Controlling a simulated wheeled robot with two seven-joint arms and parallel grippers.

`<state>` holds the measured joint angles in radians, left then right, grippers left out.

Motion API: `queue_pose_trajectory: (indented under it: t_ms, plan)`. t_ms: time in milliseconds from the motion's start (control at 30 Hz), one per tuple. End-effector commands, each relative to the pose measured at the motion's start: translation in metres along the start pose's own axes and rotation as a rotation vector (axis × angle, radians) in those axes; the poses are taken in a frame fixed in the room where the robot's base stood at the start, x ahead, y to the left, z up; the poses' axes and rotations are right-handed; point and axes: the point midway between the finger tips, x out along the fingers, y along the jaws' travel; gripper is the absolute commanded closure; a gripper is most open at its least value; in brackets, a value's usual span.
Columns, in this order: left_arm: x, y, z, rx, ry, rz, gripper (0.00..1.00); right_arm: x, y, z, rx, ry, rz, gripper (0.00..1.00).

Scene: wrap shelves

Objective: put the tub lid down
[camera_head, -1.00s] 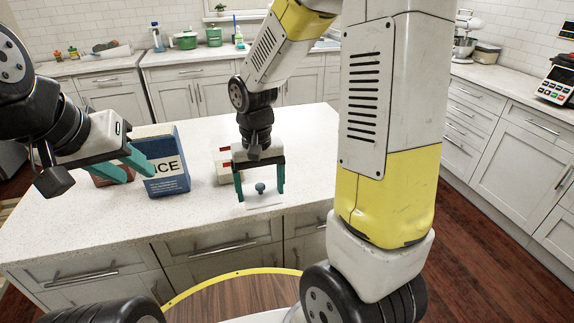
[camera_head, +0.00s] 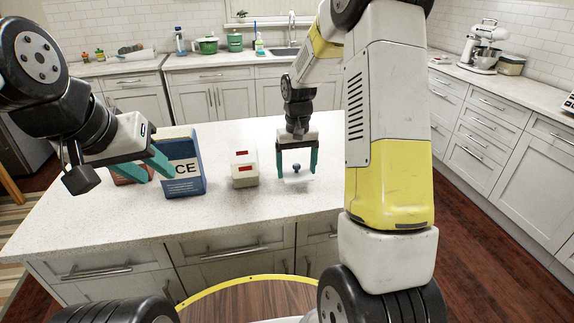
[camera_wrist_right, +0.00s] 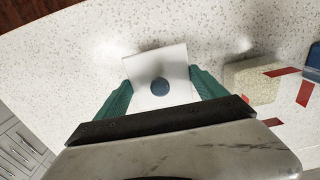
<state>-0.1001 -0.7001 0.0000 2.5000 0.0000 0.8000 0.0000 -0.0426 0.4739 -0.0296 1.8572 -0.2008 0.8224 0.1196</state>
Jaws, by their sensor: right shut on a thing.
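The tub lid (camera_head: 297,179) is a white square plate with a round blue knob. My right gripper (camera_head: 297,172) is shut on it, with a teal finger at each of two opposite edges. The lid (camera_wrist_right: 155,65) is level over the counter, right of the tub in the head view; whether it touches the counter I cannot tell. The tub (camera_head: 243,170) is a pale box with red marks standing on the counter. It also shows at the right in the wrist view (camera_wrist_right: 250,82). My left gripper (camera_head: 160,170) is open, in front of the blue box.
A blue-and-white box (camera_head: 184,165) marked "CE" stands on the counter (camera_head: 220,213) left of the tub. A reddish box (camera_head: 128,172) is partly hidden behind my left gripper. A round wooden surface with a yellow rim (camera_head: 250,297) is in front.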

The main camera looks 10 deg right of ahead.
Motion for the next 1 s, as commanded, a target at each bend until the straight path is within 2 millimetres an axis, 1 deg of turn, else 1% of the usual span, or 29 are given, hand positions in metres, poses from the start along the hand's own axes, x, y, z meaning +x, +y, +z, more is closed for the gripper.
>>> queue_pose_trajectory:
  t_ms: [33, 133, 500, 533, 600, 633, 867, 1000]
  plan:
    - [0.000, 0.000, 0.000, 0.000, 0.000, 0.000, 0.64, 0.011, -0.001, 0.002, -0.001, -0.006, 0.000, 0.58]
    - [0.000, 0.000, 0.000, 0.000, 0.000, 0.000, 0.64, 0.024, 0.000, 0.002, 0.000, -0.005, 0.000, 0.58]
    - [0.000, 0.000, 0.000, 0.000, 0.000, 0.000, 0.64, 0.029, -0.001, 0.001, 0.000, -0.002, 0.000, 0.58]
    - [0.000, 0.000, 0.000, 0.000, 0.000, 0.000, 0.64, 0.030, -0.001, 0.001, 0.000, -0.001, 0.000, 0.17]
    - [0.000, 0.000, 0.000, 0.000, 0.000, 0.000, 0.64, 0.029, -0.001, 0.001, 0.000, -0.001, 0.000, 0.04]
    - [0.000, 0.000, 0.000, 0.000, 0.000, 0.000, 0.64, 0.029, -0.001, 0.001, 0.000, -0.001, 0.000, 0.00]
    - [0.000, 0.000, 0.000, 0.000, 0.000, 0.000, 0.64, 0.029, -0.001, 0.001, 0.000, -0.001, 0.000, 0.00]
    - [0.000, 0.000, 0.000, 0.000, 0.000, 0.000, 0.64, 0.019, -0.001, 0.001, 0.000, 0.001, 0.000, 0.00]
